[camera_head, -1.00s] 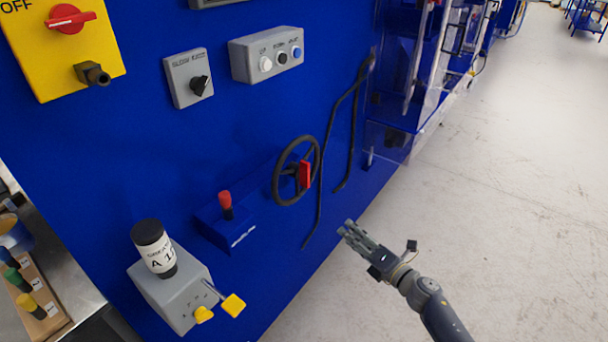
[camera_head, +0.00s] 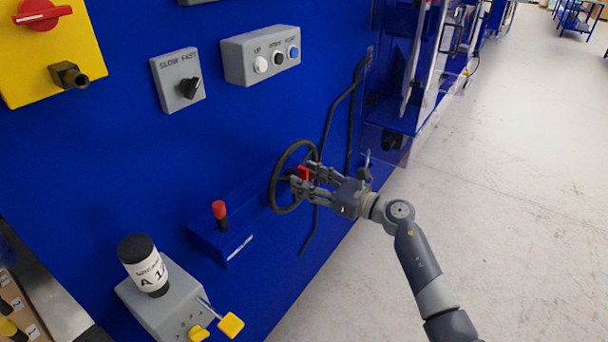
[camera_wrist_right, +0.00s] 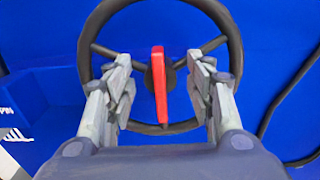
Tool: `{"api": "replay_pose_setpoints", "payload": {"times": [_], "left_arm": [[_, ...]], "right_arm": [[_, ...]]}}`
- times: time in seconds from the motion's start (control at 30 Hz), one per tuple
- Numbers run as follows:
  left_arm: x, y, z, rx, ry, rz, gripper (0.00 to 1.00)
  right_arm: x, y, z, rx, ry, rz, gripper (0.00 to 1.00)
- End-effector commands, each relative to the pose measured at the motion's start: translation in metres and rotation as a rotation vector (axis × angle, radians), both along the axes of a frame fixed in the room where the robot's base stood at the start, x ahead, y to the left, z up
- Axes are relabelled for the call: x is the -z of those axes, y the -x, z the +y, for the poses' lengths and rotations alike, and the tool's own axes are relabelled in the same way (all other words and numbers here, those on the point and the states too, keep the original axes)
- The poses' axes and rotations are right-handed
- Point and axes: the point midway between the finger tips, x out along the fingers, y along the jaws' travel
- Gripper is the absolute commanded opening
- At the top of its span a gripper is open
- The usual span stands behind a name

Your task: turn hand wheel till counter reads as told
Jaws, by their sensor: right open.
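The black hand wheel (camera_head: 274,190) stands out from the blue panel, with a red part (camera_head: 303,173) at its hub. In the right wrist view the wheel (camera_wrist_right: 84,50) fills the upper middle and the red part (camera_wrist_right: 158,82) stands nearly upright at its centre. My right gripper (camera_head: 303,180) is at the wheel, its fingers partly covering the hub side. In the wrist view my right gripper (camera_wrist_right: 162,82) is open, one finger on each side of the red part with gaps between. No counter reading is legible. My left gripper is not in view.
A red-topped lever (camera_head: 220,214) stands on a blue box left of the wheel. A grey box with yellow tabs (camera_head: 230,324) and a black-capped labelled cylinder (camera_head: 147,266) is lower left. Black hoses (camera_head: 328,130) run beside the wheel. The floor (camera_head: 510,220) at right is clear.

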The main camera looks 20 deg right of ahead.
Motion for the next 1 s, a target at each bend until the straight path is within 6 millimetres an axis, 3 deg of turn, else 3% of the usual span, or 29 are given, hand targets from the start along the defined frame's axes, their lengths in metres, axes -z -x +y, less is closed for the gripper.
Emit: {"api": "replay_pose_setpoints", "payload": {"times": [0.13, 0.43, 0.47, 0.67, 1.0], "left_arm": [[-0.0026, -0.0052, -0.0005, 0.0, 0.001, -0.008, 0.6], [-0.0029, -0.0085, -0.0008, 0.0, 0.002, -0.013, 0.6], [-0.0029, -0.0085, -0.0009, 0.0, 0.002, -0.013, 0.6], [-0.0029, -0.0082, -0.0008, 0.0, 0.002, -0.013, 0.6], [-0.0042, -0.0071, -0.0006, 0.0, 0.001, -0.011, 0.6]], "right_arm": [[-0.0005, -0.0096, 0.0081, -0.001, -0.001, 0.001, 0.49], [0.0007, -0.0114, 0.0096, -0.001, 0.0, 0.001, 0.49], [0.0007, -0.0114, 0.0096, -0.001, 0.0, 0.001, 0.47], [0.0006, -0.0113, 0.0094, 0.0, 0.0, 0.001, 0.02], [0.0004, -0.0115, 0.0087, -0.001, -0.025, 0.022, 0.0]]}}
